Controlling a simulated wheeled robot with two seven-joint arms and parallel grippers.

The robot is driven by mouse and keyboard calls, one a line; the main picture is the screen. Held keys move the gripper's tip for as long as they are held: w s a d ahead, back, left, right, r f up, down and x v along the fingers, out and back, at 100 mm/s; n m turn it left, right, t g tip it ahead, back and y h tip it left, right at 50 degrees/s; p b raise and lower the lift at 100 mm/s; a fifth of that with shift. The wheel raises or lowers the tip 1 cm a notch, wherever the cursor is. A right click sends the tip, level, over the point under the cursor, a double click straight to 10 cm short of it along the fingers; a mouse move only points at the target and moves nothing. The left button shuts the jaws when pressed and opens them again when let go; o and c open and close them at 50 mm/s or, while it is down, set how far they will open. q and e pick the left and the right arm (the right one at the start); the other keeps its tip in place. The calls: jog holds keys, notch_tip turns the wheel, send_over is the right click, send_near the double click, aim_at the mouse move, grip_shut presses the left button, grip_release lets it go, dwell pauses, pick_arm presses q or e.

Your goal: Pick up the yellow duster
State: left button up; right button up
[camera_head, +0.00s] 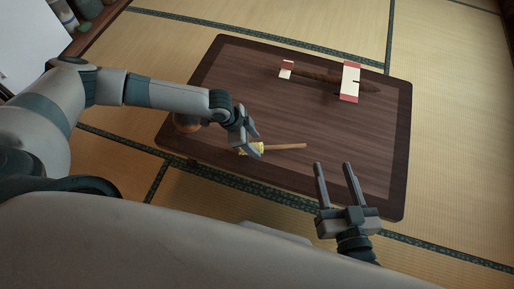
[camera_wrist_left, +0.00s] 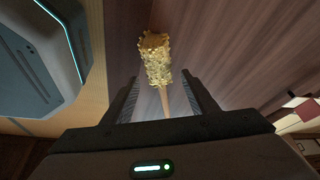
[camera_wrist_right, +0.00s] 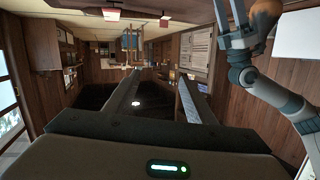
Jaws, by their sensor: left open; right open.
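The yellow duster lies on the dark wooden table (camera_head: 290,110), near its front edge. Its fluffy yellow head (camera_head: 248,151) is at the left and its light wooden handle (camera_head: 290,146) points right. My left gripper (camera_head: 256,144) is open just above the head, and hides part of it. In the left wrist view the duster (camera_wrist_left: 157,60) runs lengthwise, its handle passing down between the two open fingers (camera_wrist_left: 168,100). I cannot tell if the fingers touch it. My right gripper (camera_head: 333,166) is open and empty by the table's front edge.
A toy airplane-like item (camera_head: 330,78) in brown, red and white lies at the table's far side. A round brown object (camera_head: 187,123) sits at the table's left, partly behind my left arm.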

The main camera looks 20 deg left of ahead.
pick_arm(q)
jog(key=shift+x, duration=1.4)
jog(key=shift+r, duration=0.1)
pick_arm(e)
jog(key=shift+w+a+r+t+y, duration=0.15)
jog(key=shift+r+t, duration=0.2)
jog(key=shift+r, duration=0.3)
jog(key=shift+s+a+r+t+y, duration=0.15)
jog(key=shift+r+t, duration=0.2)
jog(key=shift+r, duration=0.25)
jog(key=shift+w, duration=0.1)
pick_arm(q)
jog(key=c, duration=1.2)
jog(key=shift+r, duration=0.15)
jog(key=shift+c, duration=0.2)
